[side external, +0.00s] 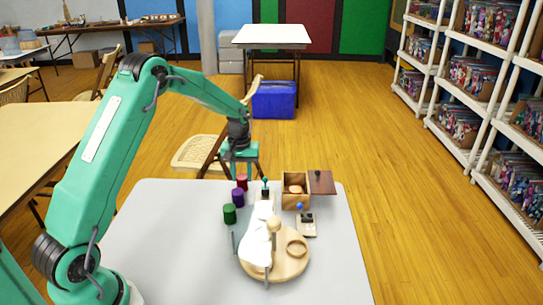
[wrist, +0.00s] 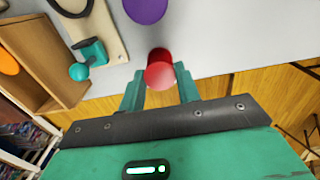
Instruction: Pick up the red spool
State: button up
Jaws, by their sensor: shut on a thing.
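The red spool (side external: 242,182) is near the far edge of the white table, at the back of a short row of spools. My gripper (side external: 241,170) is over it with its fingers pointing down. In the wrist view the red spool (wrist: 159,70) sits between the two green fingertips (wrist: 160,92), and the gripper is shut on it. I cannot tell whether the spool touches the table. A purple spool (side external: 238,198) stands just in front of it and also shows at the top of the wrist view (wrist: 146,8). A dark green spool (side external: 229,214) stands nearer still.
A wooden box (side external: 284,194) with an orange thing inside stands to the right. A small board with a teal-knobbed piece (wrist: 88,55) is near the spools. A round wooden board (side external: 297,265) holds a ring and white cloth. The table's left side (side external: 165,235) is clear.

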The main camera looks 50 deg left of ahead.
aim_at(243, 176)
jog(key=shift+r, duration=0.15)
jog(key=shift+r, duration=3.6)
jog(key=shift+w+d, duration=0.1)
